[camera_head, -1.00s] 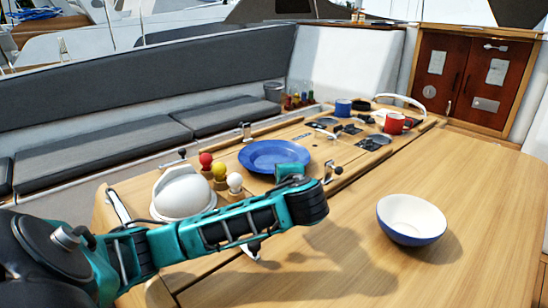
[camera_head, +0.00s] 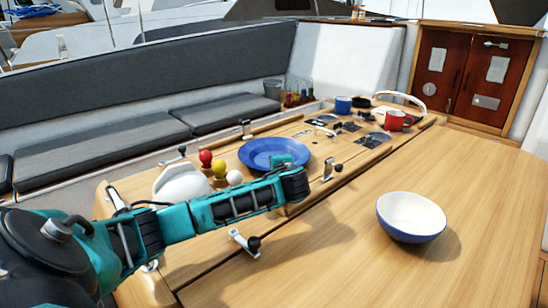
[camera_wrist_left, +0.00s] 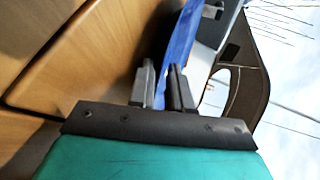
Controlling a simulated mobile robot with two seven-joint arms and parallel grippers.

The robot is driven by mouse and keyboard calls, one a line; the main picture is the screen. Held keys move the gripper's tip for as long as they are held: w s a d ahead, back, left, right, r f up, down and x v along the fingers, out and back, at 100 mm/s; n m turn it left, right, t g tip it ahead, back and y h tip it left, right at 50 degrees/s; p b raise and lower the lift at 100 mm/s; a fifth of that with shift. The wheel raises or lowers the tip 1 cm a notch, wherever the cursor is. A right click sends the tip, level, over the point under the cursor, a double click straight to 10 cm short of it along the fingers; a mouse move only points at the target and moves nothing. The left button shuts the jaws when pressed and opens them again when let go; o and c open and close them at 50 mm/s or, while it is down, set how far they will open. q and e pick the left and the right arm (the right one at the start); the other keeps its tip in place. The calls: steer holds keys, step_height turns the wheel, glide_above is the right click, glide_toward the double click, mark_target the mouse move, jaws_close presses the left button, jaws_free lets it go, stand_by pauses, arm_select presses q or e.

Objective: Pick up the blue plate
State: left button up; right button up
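The blue plate (camera_head: 262,149) lies on the wooden table, left of its middle in the head view. My left arm reaches across from the left, and its wrist end covers part of the plate's near right rim. My left gripper's fingers are hidden in the head view. In the left wrist view the plate (camera_wrist_left: 186,38) shows nearly edge-on as a blue strip. It runs down between the two fingers of my left gripper (camera_wrist_left: 163,78), which stand a little apart on either side of the rim. I see no firm contact. My right gripper is out of view.
Red, yellow and white knobbed pieces (camera_head: 206,158) and a white dome (camera_head: 180,182) stand left of the plate, close behind my arm. A blue-and-white bowl (camera_head: 411,216) is at right. Red (camera_head: 394,121) and blue (camera_head: 343,104) mugs stand farther back.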

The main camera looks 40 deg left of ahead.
arm_select(q)
jaws_close()
steer(key=shift+r, duration=0.1)
stand_by(0.5)
